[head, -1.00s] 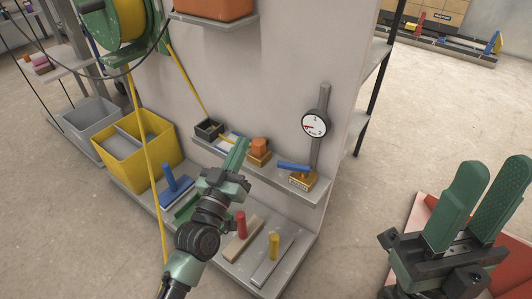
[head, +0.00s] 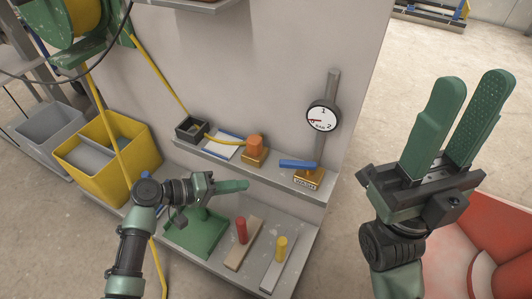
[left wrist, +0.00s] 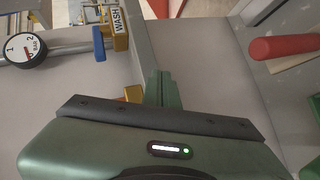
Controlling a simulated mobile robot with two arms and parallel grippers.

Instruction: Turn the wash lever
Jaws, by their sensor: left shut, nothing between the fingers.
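The blue wash lever (head: 298,163) sits on a brass valve block labelled WASH (head: 308,182) at the right end of the wall shelf. It points left, across the pipe's line. The lever (left wrist: 98,42) and block also show at the top of the left wrist view. A round gauge (head: 322,117) is on the pipe above, its red needle pointing left. My left gripper (head: 246,185) is shut and empty, below and left of the lever, apart from it. Its fingers (left wrist: 163,80) show in the left wrist view. My right gripper (head: 474,82) is open and empty, far right of the valve.
An orange knob (head: 255,144) on a brass block stands left of the lever on the shelf (head: 270,172). Red (head: 241,229) and yellow (head: 281,247) handles stand on the lower shelf. A yellow bin (head: 130,170) and hose are left. Clear space lies before the lever.

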